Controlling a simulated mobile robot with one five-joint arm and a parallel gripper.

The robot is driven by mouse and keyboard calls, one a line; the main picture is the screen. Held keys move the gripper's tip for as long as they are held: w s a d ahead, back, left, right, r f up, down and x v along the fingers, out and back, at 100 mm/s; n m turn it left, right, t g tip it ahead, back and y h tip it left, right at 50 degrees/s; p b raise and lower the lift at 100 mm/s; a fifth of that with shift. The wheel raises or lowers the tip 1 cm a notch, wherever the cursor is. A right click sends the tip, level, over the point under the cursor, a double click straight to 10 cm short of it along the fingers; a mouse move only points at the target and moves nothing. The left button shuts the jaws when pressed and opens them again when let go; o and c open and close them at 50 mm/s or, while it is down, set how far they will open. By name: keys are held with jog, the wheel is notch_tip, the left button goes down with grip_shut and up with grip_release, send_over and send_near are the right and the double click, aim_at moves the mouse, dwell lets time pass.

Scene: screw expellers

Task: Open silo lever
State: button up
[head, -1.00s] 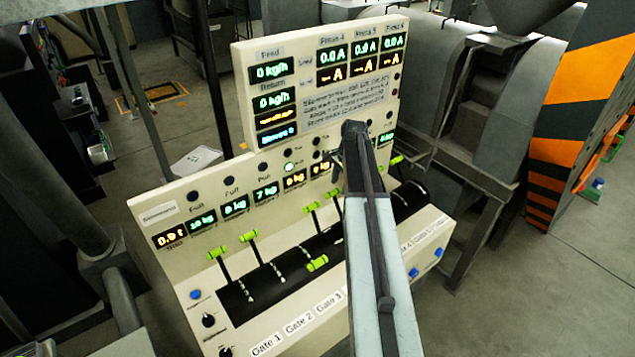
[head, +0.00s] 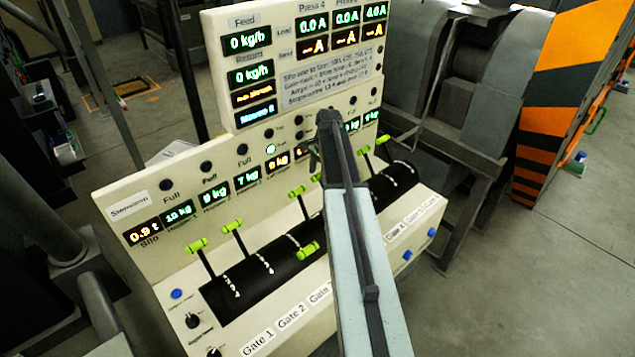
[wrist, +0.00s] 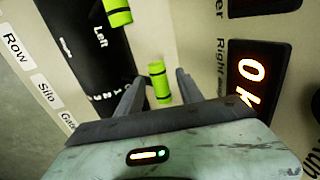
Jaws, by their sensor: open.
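The control panel (head: 150,235) carries a row of levers with bright green handles over a black strip. My gripper (wrist: 160,74) is open, and one green lever handle (wrist: 159,88) shows between its two fingers in the wrist view. I cannot tell if the fingers touch it. A second green handle (wrist: 117,12) is at the top of that view. A "Silo" label (wrist: 48,90) lies to the left, but which lever it belongs to is unclear. In the head view my gripper (head: 316,160) is by the middle levers, partly hidden by my arm.
Several other green handles, such as the leftmost one (head: 197,245), stand along the panel. An upright display board (head: 300,65) rises behind the levers. Dark machinery (head: 465,125) and an orange-black striped guard (head: 560,110) are at the right. Floor at the lower right is clear.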

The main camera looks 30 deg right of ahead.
jog(key=shift+f, duration=0.1)
grip_shut()
dwell(1.4)
